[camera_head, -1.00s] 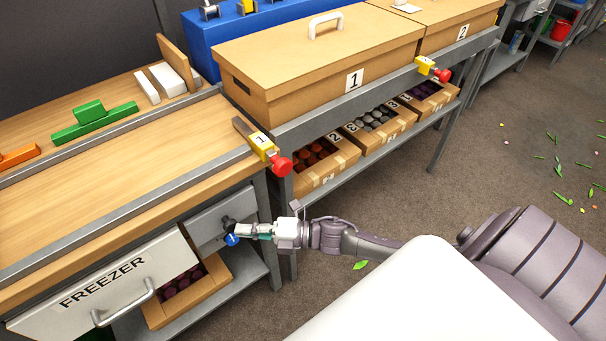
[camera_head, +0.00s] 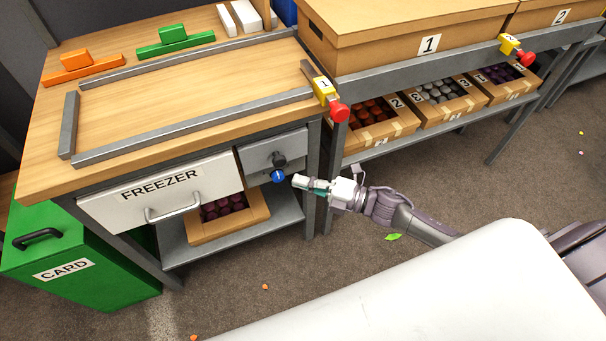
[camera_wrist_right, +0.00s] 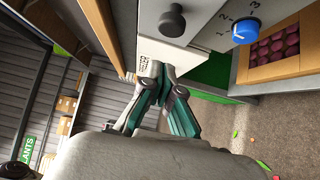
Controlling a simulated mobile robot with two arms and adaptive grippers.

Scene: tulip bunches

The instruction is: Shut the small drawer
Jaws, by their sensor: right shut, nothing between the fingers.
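The small drawer has a plain grey front (camera_head: 256,153) with a black knob (camera_head: 279,159), under the worktop to the right of the FREEZER front. In the right wrist view the black knob (camera_wrist_right: 172,21) shows close at the top. I cannot tell whether a gap stands behind the drawer front. A blue dial (camera_head: 278,176) sits just below the knob; it also shows in the right wrist view (camera_wrist_right: 245,30), beside printed numbers. My right gripper (camera_head: 297,181) is shut and empty, just right of the dial and apart from the knob. My left gripper is out of view.
The white FREEZER front (camera_head: 120,205) with its handle is left of the small drawer. A cardboard box (camera_head: 197,232) of dark round items is on the shelf below. A bench leg (camera_head: 312,205) stands behind my right gripper. Open floor (camera_head: 345,255) lies in front.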

